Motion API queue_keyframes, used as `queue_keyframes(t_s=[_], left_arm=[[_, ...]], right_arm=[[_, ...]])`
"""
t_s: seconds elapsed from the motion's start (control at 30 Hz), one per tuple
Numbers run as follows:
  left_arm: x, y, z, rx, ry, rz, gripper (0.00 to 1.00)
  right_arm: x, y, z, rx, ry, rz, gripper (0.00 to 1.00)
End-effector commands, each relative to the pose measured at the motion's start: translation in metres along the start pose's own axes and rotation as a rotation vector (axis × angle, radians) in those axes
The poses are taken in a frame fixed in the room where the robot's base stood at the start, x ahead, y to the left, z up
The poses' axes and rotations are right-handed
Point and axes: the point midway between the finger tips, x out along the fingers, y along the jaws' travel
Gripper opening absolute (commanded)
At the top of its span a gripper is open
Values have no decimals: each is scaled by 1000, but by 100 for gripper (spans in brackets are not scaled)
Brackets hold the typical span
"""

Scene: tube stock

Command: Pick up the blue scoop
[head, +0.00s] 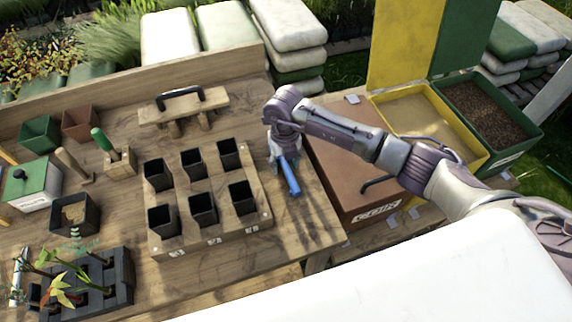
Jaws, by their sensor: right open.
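The blue scoop (291,180) lies on the wooden table, right of the tray of black pots. Its blue handle points toward the table's front edge, and its far end is hidden under my gripper. My right gripper (279,160) points down over the far end of the scoop, with its jaws open. I cannot tell whether its fingers are around the scoop or only above it. My left gripper is not in view.
A wooden tray (262,215) with several black pots stands just left of the scoop. A brown box marked COIR (352,195) stands to the right, under my arm. A wooden tool with a black handle (183,110) lies behind the tray. Bare table lies around the scoop's near end.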

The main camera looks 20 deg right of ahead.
Motion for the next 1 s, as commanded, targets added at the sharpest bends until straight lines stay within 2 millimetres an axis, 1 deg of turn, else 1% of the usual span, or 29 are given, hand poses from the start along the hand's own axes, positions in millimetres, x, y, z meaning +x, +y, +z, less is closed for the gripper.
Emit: queue_keyframes(t_s=[0.2, 0.47, 0.5, 0.87, 1.0], left_arm=[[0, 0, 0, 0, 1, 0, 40], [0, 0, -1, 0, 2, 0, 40], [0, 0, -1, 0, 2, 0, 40], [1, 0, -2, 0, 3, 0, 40], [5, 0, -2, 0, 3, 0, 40]], right_arm=[[1, 0, 0, -1, 0, 0, 50], [1, 0, 0, 0, -1, 0, 7], [1, 0, 0, 0, -1, 0, 0], [0, 0, 0, 0, -1, 1, 0], [-6, 0, 1, 0, -4, 0, 0]])
